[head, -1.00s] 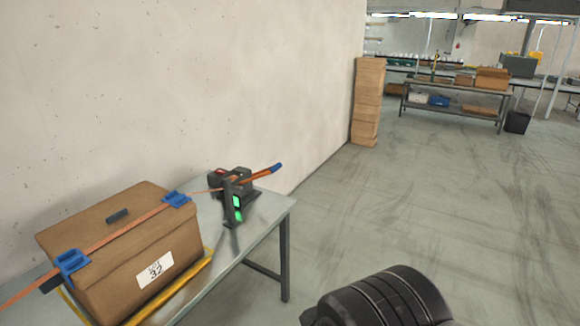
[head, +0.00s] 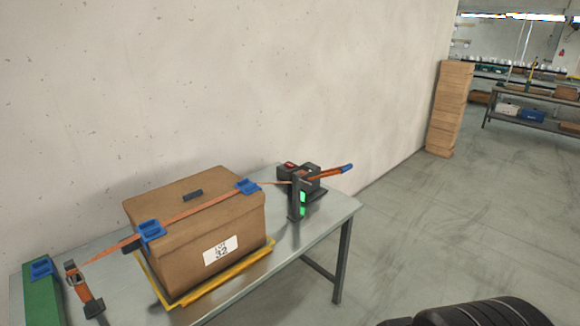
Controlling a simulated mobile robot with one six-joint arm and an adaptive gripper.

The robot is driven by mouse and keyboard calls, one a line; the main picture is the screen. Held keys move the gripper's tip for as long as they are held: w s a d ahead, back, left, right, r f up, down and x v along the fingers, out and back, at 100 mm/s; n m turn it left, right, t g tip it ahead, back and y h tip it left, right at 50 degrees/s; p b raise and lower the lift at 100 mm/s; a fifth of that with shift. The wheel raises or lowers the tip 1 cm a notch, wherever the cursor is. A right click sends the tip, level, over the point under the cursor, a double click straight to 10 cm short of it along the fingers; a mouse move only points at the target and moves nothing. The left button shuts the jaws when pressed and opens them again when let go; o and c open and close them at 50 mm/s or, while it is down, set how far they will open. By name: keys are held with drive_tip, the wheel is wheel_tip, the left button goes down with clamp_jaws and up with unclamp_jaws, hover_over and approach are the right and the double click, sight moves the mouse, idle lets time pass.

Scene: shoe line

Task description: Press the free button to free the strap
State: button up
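An orange strap (head: 195,211) runs over a brown cardboard box (head: 168,262) through two blue corner guards (head: 149,231). Its right end enters a dark tensioning device (head: 298,178) at the table's right end. The device has an orange lever with a blue tip (head: 345,168), a small red part (head: 290,165) on top, and an upright post with lit green panels (head: 302,197). I cannot tell which part is the free button. The strap's left end reaches an orange and metal buckle-like fitting (head: 76,276). My gripper is not in view; only a dark part of my arm shows at bottom right.
The box stands inside a yellow frame (head: 232,268) on a grey metal table (head: 325,212) against a pale wall. A green block (head: 40,300) with a blue piece is at the table's left end. Stacked cartons (head: 447,110) stand by the wall. Floor to the right is clear.

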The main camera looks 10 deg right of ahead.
clamp_jaws()
idle(0.3)
idle(1.2)
